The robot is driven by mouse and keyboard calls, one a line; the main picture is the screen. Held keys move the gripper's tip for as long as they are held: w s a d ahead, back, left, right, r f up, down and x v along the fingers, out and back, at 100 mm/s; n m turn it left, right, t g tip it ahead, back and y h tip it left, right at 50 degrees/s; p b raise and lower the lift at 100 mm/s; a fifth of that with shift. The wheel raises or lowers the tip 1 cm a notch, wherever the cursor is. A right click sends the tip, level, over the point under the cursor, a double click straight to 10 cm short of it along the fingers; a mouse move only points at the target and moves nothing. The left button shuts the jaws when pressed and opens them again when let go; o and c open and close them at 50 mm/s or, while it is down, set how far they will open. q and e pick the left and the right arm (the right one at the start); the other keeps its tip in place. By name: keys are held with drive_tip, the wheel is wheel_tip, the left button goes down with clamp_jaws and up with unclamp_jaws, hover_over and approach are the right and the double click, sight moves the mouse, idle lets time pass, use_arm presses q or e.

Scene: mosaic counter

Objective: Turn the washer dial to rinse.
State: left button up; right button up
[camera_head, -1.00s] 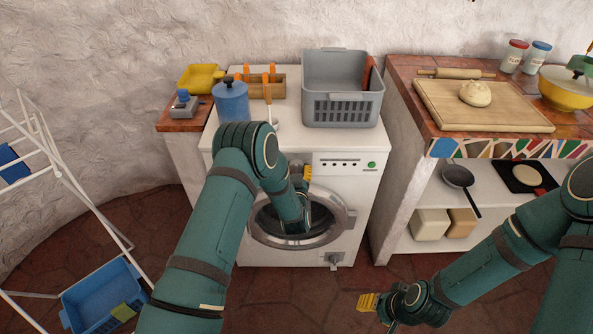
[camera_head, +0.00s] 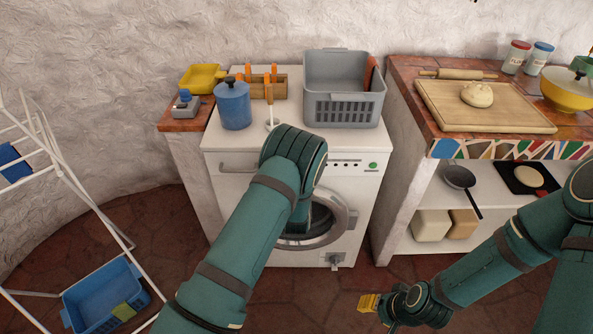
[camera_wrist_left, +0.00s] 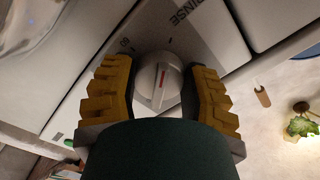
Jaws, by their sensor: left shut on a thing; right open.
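The white washer (camera_head: 365,188) stands against the wall, with its round door (camera_head: 345,222) partly hidden by my left arm. In the left wrist view the washer dial (camera_wrist_left: 158,82) is a pale round knob with a red line. The line points roughly up in that view, between the "60" mark and the word RINSE (camera_wrist_left: 186,12). My left gripper (camera_wrist_left: 165,92) is shut on the dial, one yellow finger on each side. In the head view my left arm hides this gripper and the dial. My right gripper (camera_head: 379,312) is open and empty, low in front of the shelf.
On the washer stand a grey basket (camera_head: 343,108), a blue canister (camera_head: 233,106) and a wooden box (camera_head: 258,88). A tiled counter (camera_head: 407,92) is on the right. A white drying rack (camera_head: 50,150) and a blue tub (camera_head: 103,297) are on the left.

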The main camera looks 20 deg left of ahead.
use_arm(q)
drive_tip(key=shift+r+m, duration=0.15)
drive_tip(key=shift+m, duration=0.45)
drive_tip(key=o, duration=1.2)
drive_tip(key=v, duration=1.2)
